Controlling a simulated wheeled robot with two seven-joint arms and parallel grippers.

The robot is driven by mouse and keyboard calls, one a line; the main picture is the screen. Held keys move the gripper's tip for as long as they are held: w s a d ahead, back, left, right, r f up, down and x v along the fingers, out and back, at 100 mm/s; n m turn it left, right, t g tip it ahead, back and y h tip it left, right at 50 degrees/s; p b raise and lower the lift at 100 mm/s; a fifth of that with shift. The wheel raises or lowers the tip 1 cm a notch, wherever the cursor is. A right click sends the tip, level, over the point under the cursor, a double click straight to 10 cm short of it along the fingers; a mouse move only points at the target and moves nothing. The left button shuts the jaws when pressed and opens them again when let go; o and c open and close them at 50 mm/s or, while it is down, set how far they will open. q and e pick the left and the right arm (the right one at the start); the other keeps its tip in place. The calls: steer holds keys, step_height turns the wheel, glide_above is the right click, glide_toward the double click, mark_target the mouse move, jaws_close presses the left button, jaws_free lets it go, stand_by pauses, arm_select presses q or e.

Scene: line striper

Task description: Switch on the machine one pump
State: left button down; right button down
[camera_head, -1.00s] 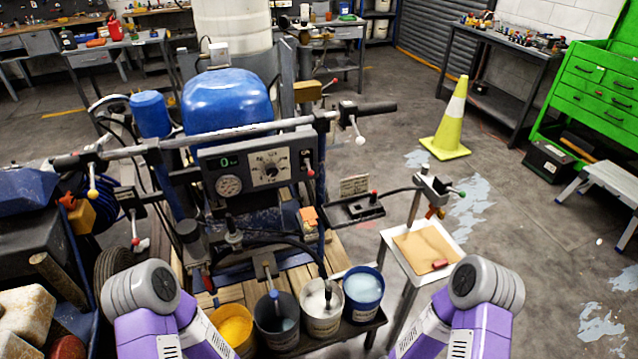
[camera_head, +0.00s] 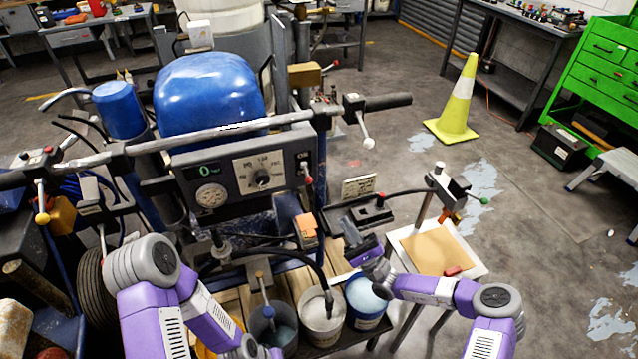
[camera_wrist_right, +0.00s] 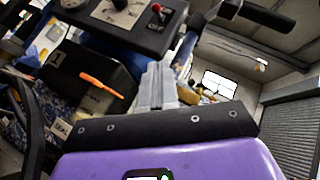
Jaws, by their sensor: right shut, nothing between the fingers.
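The machine's control panel (camera_head: 243,172) carries a green-lit display, a gauge, a dial and a red-tipped toggle (camera_head: 307,178). The toggle also shows at the top of the right wrist view (camera_wrist_right: 157,8). Below the panel is a dark box with an orange lever (camera_head: 306,226). In the right wrist view the black box bears a "1" and the orange lever (camera_wrist_right: 101,84) lies left of my fingers. My right gripper (camera_head: 348,234) is shut and empty, right of the lever and apart from it. My left arm reaches down at lower left; its gripper is out of view.
Several paint buckets, one blue (camera_head: 366,300), stand below my right gripper. A handlebar (camera_head: 230,130) crosses above the panel. A small stand with a brown board (camera_head: 437,250) is on the right. A yellow cone (camera_head: 458,105) stands on the floor behind.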

steer(key=shift+s+d+r, duration=0.1)
steer(key=shift+r, duration=0.05)
steer(key=b, duration=0.2)
glide_toward(306, 173)
steer(key=shift+w+f+x, duration=0.1)
steer(key=shift+w+x, duration=0.1)
steer(key=shift+x, duration=0.9)
steer(key=shift+w+f+x, duration=0.15)
steer(key=shift+x, duration=0.95)
